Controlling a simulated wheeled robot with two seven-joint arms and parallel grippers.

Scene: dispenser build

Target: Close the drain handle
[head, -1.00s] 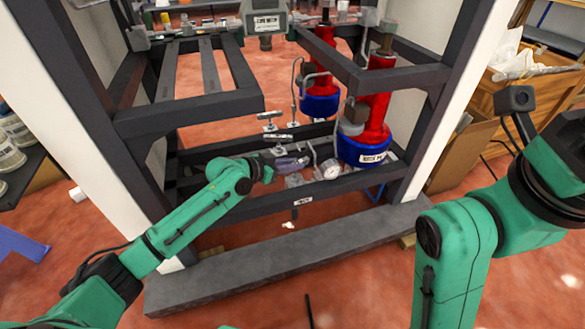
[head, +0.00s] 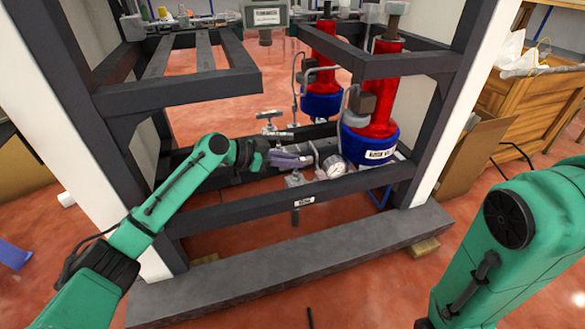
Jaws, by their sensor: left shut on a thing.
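My left gripper (head: 285,160) reaches into the lower part of the dispenser frame from the left. Its fingers are shut at the small metal valve fitting (head: 295,179) beside the round pressure gauge (head: 334,167). The drain handle there is mostly hidden by the fingers, so its angle cannot be told. Another T-shaped metal handle (head: 270,115) stands just behind and above the gripper. My right arm shows at the right, but its gripper is out of view.
Two red cylinders with blue bases stand in the frame, one near (head: 378,95) and one farther back (head: 322,60). Dark beams (head: 190,104) surround the left gripper. A grey sill (head: 300,262) runs along the front. Open red floor lies before it.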

